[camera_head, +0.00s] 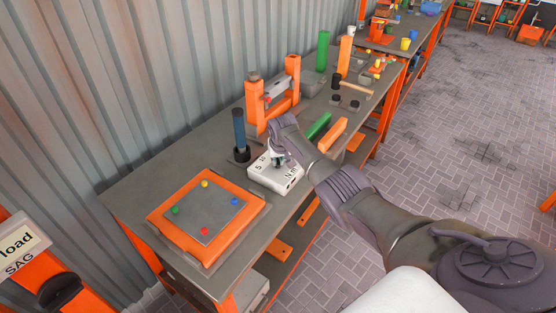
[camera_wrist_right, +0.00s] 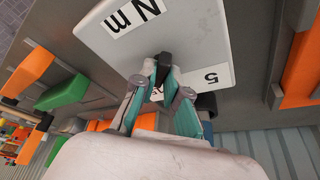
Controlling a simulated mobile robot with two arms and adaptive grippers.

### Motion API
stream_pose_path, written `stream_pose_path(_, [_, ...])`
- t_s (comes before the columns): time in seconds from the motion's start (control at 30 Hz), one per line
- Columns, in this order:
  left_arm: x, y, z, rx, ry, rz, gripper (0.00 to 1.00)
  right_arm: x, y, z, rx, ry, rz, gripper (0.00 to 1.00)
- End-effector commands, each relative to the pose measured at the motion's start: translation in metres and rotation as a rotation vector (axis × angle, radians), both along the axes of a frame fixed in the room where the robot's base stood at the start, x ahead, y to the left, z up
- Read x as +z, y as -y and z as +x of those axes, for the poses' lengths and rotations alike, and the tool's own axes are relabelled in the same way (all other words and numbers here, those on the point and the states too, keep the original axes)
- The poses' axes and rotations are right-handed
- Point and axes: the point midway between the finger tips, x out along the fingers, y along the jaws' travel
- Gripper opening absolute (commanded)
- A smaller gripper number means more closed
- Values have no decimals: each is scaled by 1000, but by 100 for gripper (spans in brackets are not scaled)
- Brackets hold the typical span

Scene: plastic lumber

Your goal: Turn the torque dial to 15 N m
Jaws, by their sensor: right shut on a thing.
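The torque dial unit is a white box (camera_head: 264,180) on the workbench, with "N m" on its front label and a "5" showing on top. It also shows in the right wrist view (camera_wrist_right: 205,30), with the "N m" label and the "5". My right gripper (camera_head: 279,160) is over the top of the box. In the right wrist view my right gripper (camera_wrist_right: 163,72) is shut on the black dial knob (camera_wrist_right: 163,60). The fingers and knob hide part of the scale, so I cannot read the setting. My left gripper is in neither view.
An orange-framed board (camera_head: 163,216) with coloured pegs lies at the bench's near end. A dark blue cylinder (camera_head: 239,128) stands behind the box. Green (camera_head: 319,126) and orange (camera_head: 333,135) blocks lie to its right. An orange press frame (camera_head: 272,100) stands near the corrugated wall.

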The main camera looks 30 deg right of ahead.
Motion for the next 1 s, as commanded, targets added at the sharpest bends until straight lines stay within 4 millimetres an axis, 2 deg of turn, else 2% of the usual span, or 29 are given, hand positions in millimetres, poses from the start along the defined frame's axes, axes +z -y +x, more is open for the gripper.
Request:
stream_pose_path(0.03, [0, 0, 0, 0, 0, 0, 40, 2, 0, 1, -2, 6, 1, 14])
stream_pose_path(0.17, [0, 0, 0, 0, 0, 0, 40, 2, 0, 1, -1, 5, 1, 36])
stream_pose_path(0.2, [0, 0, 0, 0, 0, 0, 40, 1, 0, 1, -1, 4, 1, 38])
stream_pose_path(0.47, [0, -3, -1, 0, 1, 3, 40, 1, 0, 0, -1, 1, 1, 38])
stream_pose_path(0.67, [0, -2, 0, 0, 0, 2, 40, 8, -1, -2, 1, 3, 1, 38])
stream_pose_path(0.83, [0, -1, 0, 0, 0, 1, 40, 24, -3, -9, 2, 2, -2, 38])
stream_pose_path(1.0, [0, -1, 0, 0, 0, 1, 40, 50, -7, -18, 0, 6, -2, 38])
